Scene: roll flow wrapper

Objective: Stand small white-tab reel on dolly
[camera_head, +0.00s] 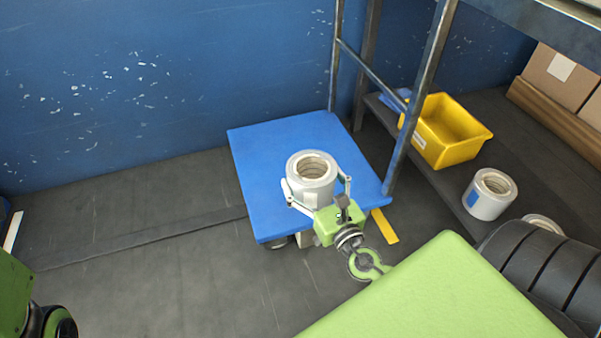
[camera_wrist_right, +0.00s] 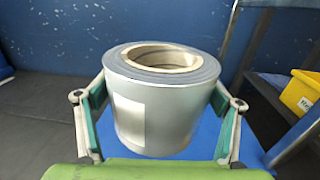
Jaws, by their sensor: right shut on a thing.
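The small white-tab reel (camera_head: 312,177) is a silvery roll with a hollow core. It is upright over the blue dolly (camera_head: 262,160) in the head view. In the right wrist view the reel (camera_wrist_right: 165,105) shows a white tab on its side. My right gripper (camera_head: 317,190) is shut on the reel, with one finger on each side; its fingers also flank it in the right wrist view (camera_wrist_right: 160,115). I cannot tell whether the reel's base touches the dolly. My left gripper is not visible; only part of my left arm shows at the lower left.
A shelf rack with metal posts (camera_head: 418,95) stands right of the dolly. Its lower shelf holds a yellow bin (camera_head: 440,140), a reel with a blue tab (camera_head: 490,194) and another roll (camera_head: 543,222). Cardboard boxes (camera_head: 560,75) are at the far right. A blue wall is behind the dolly.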

